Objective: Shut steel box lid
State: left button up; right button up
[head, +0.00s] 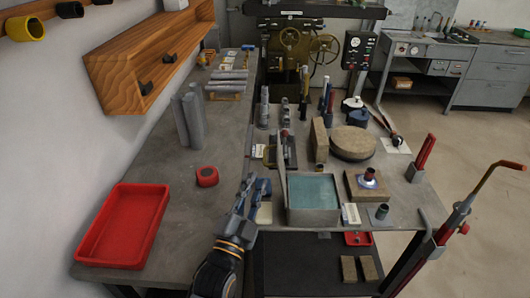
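The steel box (314,217) sits near the front edge of the middle bench, with a teal inside. Its lid (282,165) stands raised, close to upright, along the box's left side and is seen nearly edge-on. My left gripper (258,186) is just left of the box and lid, its fingers pointing away from me. The fingers look apart with nothing held between them. I cannot tell whether the fingertips touch the lid. My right gripper is not in view.
A red tray (124,226) and a red tape-like block (207,176) lie on the left bench. Right of the box are a wooden block (367,186) with a ring and a dark cup (382,211). A round brown disc (352,143) stands behind. A wooden shelf (150,55) juts from the left wall.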

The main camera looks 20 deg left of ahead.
aim_at(265, 155)
pick_arm(q)
jog(key=p+x, duration=0.1)
jog(key=x, duration=0.8)
jog(key=shift+a+f, duration=0.1)
jog(key=shift+a, duration=0.1)
grip_shut()
